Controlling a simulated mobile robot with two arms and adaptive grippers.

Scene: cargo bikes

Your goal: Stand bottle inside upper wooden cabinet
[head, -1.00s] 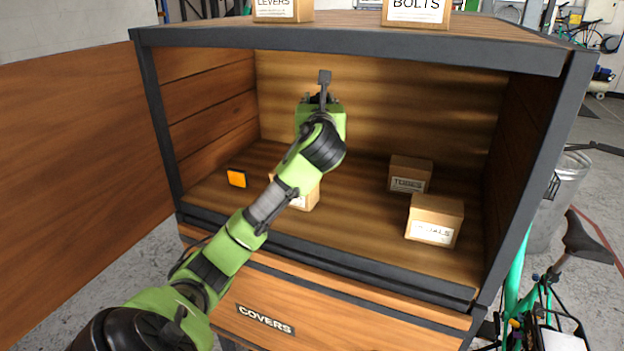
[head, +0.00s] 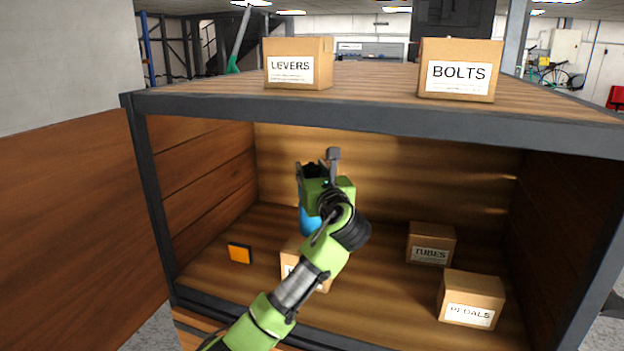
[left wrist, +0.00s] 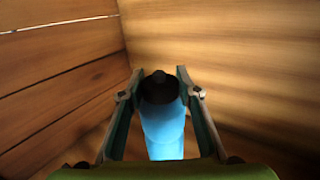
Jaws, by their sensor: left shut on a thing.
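The blue bottle (left wrist: 163,132) with a black cap is between the fingers of my left gripper (left wrist: 160,95) in the left wrist view. In the head view, a strip of the bottle (head: 308,222) shows below my left gripper (head: 318,170), which is shut on it. Both are inside the open upper wooden cabinet (head: 205,160), left of its middle. The bottle looks roughly upright. Its base is hidden, so I cannot tell whether it touches the cabinet floor. My right gripper is not in view.
A partly hidden box (head: 295,262) stands close by the bottle. The TUBES box (head: 431,240) and PEDALS box (head: 470,292) stand at the right. A small orange item (head: 239,253) lies at the left. LEVERS (head: 298,63) and BOLTS (head: 460,70) boxes stand on top.

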